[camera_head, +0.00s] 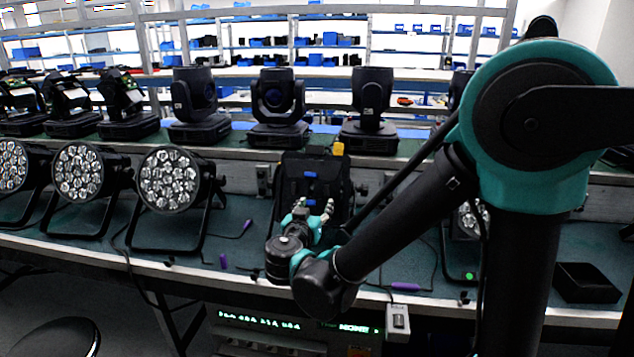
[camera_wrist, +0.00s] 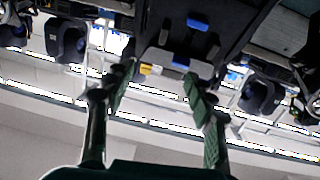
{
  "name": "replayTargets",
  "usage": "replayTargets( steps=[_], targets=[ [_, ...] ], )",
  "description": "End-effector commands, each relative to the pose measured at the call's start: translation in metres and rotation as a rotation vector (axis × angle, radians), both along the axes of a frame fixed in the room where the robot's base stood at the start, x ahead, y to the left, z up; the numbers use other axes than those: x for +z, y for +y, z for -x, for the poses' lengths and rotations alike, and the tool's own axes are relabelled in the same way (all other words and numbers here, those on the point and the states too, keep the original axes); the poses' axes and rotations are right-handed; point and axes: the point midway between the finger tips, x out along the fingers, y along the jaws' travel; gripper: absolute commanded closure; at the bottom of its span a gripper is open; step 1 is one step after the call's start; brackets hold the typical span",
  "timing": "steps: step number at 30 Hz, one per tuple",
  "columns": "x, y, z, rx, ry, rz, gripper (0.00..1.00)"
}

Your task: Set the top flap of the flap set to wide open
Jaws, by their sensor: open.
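The flap set (camera_head: 290,185) is a black upright unit on the bench, with a blue tab on its front and a yellow tab at its upper right edge. In the wrist view, which is upside down, the flap set (camera_wrist: 225,15) shows a blue tab on its dark face. A pale grey panel (camera_wrist: 165,58), apparently the top flap, carries another blue tab and the yellow tab. Its exact angle is hard to tell. My gripper (camera_head: 314,208) is open and empty in front of the unit's lower part. In the wrist view the fingertips (camera_wrist: 158,80) appear apart on either side of the panel.
Round par cans (camera_head: 170,180) stand left on the bench. Moving-head lights (camera_head: 277,105) line the raised shelf behind. A black tray (camera_head: 586,283) lies at right, and a lit console (camera_head: 290,330) sits below the front edge. Cables and purple-handled items lie on the bench.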

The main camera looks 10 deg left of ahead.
Motion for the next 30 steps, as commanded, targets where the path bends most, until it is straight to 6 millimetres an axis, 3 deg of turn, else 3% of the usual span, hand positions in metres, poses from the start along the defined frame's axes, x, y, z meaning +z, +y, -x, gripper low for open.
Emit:
replayTargets(
  steps=[1,3,6,10,30],
  targets=[
    [0.006,0.017,0.009,0.030,-0.031,-0.019,0.45],
    [0.013,0.032,0.016,0.055,-0.063,-0.042,0.45],
    [0.018,0.042,0.020,0.072,-0.087,-0.059,0.45],
    [0.019,0.043,0.010,0.071,-0.090,-0.062,0.45],
    [0.018,0.049,-0.117,0.069,-0.088,-0.061,0.45]
  ],
)
